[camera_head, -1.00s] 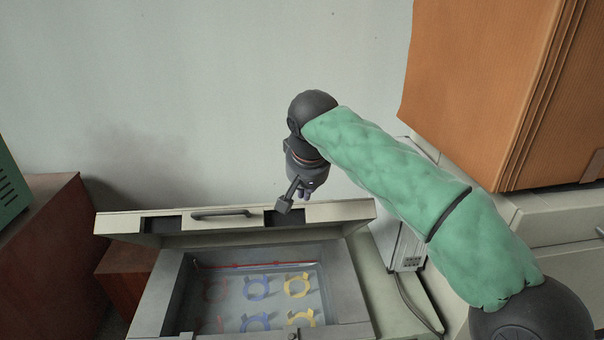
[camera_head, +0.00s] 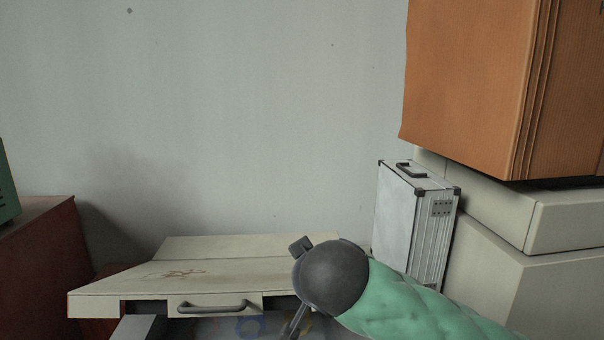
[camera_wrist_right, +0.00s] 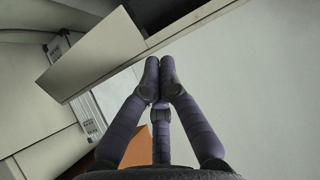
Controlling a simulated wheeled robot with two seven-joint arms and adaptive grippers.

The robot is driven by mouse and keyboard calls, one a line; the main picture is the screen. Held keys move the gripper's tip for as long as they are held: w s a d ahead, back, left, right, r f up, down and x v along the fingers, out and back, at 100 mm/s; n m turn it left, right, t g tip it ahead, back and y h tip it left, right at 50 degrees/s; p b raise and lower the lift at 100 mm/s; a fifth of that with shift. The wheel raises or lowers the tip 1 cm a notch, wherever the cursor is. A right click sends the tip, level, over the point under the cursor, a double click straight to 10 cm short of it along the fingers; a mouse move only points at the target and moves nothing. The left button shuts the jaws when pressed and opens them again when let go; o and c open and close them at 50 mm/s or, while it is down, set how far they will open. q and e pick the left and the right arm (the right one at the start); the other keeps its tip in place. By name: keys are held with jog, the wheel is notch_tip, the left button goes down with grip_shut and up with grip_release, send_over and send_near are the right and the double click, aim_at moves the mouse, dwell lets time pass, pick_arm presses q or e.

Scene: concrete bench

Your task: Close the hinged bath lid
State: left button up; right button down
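The beige bath lid (camera_head: 200,275) is tilted partway down over the bath, with its dark bar handle (camera_head: 212,307) on the front face. Beneath its front edge a gap shows blue and yellow rings inside the bath. My right arm comes in from the right, and its dark wrist covers the lid's right front corner. In the right wrist view my right gripper (camera_wrist_right: 160,75) has its fingertips together, with nothing seen between them. The tips are close to the lid's edge (camera_wrist_right: 120,70); I cannot tell whether they touch. My left gripper is not in view.
A silver case (camera_head: 412,225) stands upright behind my right arm. A large cardboard box (camera_head: 480,90) sits on beige units (camera_head: 540,215) at the right. A red-brown cabinet (camera_head: 40,250) is at the left. The wall behind the lid is bare.

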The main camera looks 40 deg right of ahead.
pick_arm(q)
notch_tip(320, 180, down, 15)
jog(key=b, duration=1.3)
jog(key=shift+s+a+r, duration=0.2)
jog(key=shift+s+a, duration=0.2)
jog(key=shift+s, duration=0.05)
pick_arm(e)
jog(key=s+a+f, duration=0.1)
jog(key=f, duration=0.7)
jog(key=s+a+f+t+h, duration=0.1)
jog(key=s+a+f, duration=0.1)
jog(key=f, duration=0.6)
jog(key=shift+s+f+t, duration=0.25)
jog(key=shift+f+t, duration=0.05)
jog(key=shift+f, duration=0.1)
